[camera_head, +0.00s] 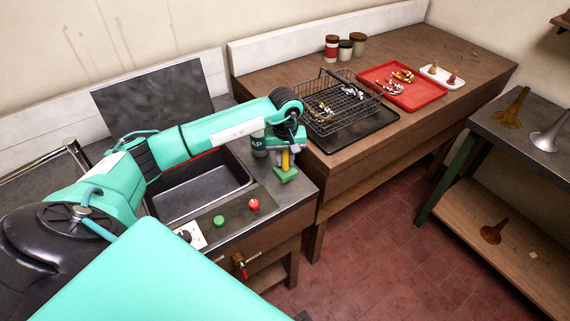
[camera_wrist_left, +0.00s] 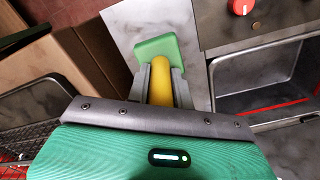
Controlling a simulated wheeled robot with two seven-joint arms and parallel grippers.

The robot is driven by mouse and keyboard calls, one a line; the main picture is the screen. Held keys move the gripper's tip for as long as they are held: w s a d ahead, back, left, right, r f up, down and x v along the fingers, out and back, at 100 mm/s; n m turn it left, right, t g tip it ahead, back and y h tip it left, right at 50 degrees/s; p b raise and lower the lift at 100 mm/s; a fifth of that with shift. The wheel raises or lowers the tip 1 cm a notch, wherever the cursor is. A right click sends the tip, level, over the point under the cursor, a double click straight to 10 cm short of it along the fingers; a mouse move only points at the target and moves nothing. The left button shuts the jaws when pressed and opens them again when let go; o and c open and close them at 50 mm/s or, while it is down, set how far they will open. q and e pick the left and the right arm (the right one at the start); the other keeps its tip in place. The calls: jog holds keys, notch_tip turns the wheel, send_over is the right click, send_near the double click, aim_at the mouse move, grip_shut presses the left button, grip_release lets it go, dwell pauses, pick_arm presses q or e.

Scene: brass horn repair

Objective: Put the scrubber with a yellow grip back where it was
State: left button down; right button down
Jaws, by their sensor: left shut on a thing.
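The scrubber (camera_head: 285,175) has a green block and an upright yellow grip. My left gripper (camera_head: 286,158) is shut on the yellow grip from above, with the green block below the fingers. In the left wrist view the scrubber (camera_wrist_left: 158,47) shows its yellow grip between the two grey fingers of my left gripper (camera_wrist_left: 161,88). The scrubber is over the right end of the grey sink counter (camera_head: 293,202), to the right of the basin. I cannot tell whether its block touches the counter. My right gripper is not in view.
The sink basin (camera_head: 205,192) is left of the scrubber. A bottle lettered "AP" (camera_head: 258,144) stands close behind it. A red button (camera_head: 253,204) and green button (camera_head: 219,221) are on the front panel. A wire basket (camera_head: 345,112) and red tray (camera_head: 425,98) are on the wooden bench.

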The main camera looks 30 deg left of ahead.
aim_at(285, 166)
pick_arm(q)
notch_tip(285, 166, down, 4)
jog(key=shift+r+p, duration=0.25)
jog(key=shift+p, duration=0.4)
jog(key=shift+f, duration=0.2)
jog(key=shift+f+b, duration=0.2)
jog(key=shift+b, duration=0.2)
jog(key=c, duration=1.2)
grip_release()
jog(key=shift+r, duration=0.1)
jog(key=shift+c, duration=0.2)
jog(key=shift+r, duration=0.1)
jog(key=shift+r+p, duration=0.15)
jog(key=shift+p, duration=0.25)
notch_tip(285, 166, up, 10)
jog(key=b, duration=0.3)
jog(key=shift+r+b, duration=0.25)
jog(key=shift+b, duration=0.15)
jog(key=shift+s+d+r, duration=0.1)
jog(key=shift+r, duration=0.6)
